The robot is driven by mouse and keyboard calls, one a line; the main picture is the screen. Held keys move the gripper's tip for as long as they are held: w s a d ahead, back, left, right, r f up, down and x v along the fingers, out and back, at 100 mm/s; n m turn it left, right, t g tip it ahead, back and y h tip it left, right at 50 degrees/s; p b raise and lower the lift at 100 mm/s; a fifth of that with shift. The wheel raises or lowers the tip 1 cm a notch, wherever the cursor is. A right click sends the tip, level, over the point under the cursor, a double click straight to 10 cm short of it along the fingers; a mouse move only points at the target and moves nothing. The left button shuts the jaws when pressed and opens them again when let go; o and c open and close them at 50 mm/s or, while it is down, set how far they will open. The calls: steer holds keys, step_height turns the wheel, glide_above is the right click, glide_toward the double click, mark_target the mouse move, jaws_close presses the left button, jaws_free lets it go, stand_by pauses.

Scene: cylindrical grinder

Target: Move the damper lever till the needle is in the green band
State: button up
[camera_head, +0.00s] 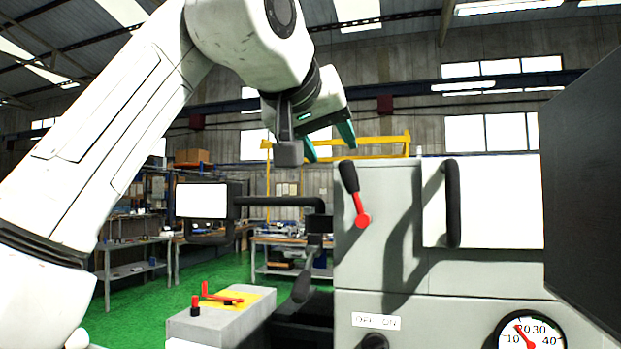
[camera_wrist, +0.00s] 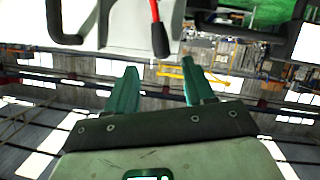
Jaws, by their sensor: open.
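A lever (camera_head: 356,194) with a red arm, red hub and black grip is on the grey machine face, its grip up and tilted left. In the wrist view its black grip (camera_wrist: 160,40) is just beyond my fingertips. My gripper (camera_head: 328,143) is open and empty, above and slightly left of the lever, apart from it. Its two green fingers (camera_wrist: 160,72) also show in the wrist view. A round white gauge (camera_head: 545,325) is at the bottom right, partly cut off. Its red needle points up-left, between 10 and 20. I cannot make out a green band.
A black vertical handle (camera_head: 452,203) is right of the lever. A screen (camera_head: 202,200) on a black arm is at left. A grey block (camera_head: 215,322) carries a red crank. A dark panel (camera_head: 590,190) fills the right edge. Workbenches stand behind.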

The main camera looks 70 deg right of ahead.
mark_target(347, 173)
steer(key=p+x, duration=0.2)
steer(key=x, duration=0.8)
steer(key=shift+d+f, duration=0.15)
steer(key=shift+d, duration=0.15)
steer(key=shift+c, duration=0.3)
jaws_close()
